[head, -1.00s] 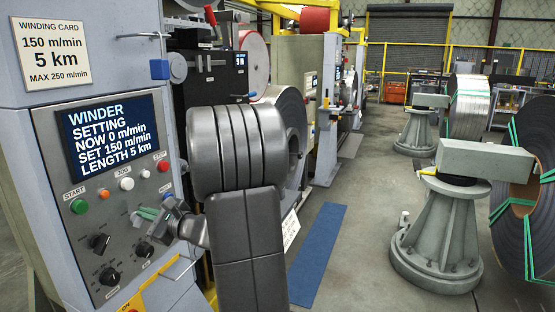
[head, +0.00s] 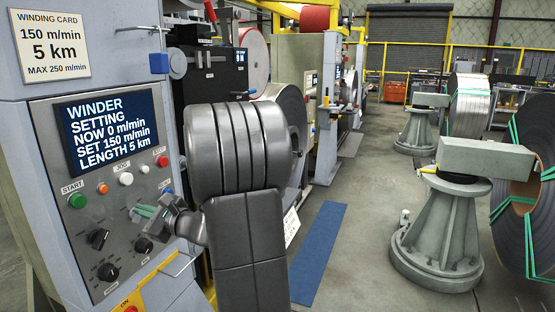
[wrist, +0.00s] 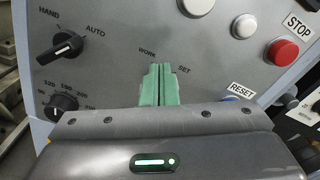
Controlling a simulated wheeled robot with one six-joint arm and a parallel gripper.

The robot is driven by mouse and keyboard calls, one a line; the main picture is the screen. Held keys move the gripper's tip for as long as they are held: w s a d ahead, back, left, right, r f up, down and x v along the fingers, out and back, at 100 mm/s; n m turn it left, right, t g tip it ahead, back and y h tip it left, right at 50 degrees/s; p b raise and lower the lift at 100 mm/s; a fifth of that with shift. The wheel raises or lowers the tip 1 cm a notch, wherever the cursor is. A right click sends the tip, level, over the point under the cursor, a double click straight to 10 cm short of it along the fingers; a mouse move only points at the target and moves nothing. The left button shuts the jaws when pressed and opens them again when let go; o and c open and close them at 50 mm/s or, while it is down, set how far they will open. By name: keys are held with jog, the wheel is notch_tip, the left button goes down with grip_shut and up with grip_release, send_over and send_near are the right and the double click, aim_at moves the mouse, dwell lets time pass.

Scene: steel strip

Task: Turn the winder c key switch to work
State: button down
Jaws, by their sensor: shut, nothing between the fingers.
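The winder's grey control panel (head: 62,240) stands at the left in the head view. My gripper's green fingers (head: 145,211) are at its lower middle, pressed together and empty. In the wrist view the shut fingers (wrist: 160,86) stand in front of the panel, between the WORK label (wrist: 147,52) and the SET label (wrist: 184,69). The key switch cannot be made out; the fingers cover the spot below these labels. I cannot tell whether the fingertips touch anything. The winder screen (head: 108,135) reads SETTING, NOW 0 m/min, SET 150 m/min, LENGTH 5 km.
Near the fingers are a HAND/AUTO knob (wrist: 67,46), a numbered dial (wrist: 62,107), a red STOP button (wrist: 283,54), and the RESET label (wrist: 240,90). The floor right of the blue mat (head: 318,255) is clear.

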jog(key=shift+s+a+f+b, duration=0.2)
jog(key=shift+s+f+b, duration=0.35)
jog(key=shift+b, duration=1)
jog(key=shift+s+r, duration=0.1)
jog(key=shift+r, duration=0.05)
jog(key=shift+s+a+r, duration=0.15)
jog(key=shift+s, duration=0.1)
jog(key=b+v, duration=0.1)
jog(key=v, duration=0.5)
jog(key=shift+w, duration=0.1)
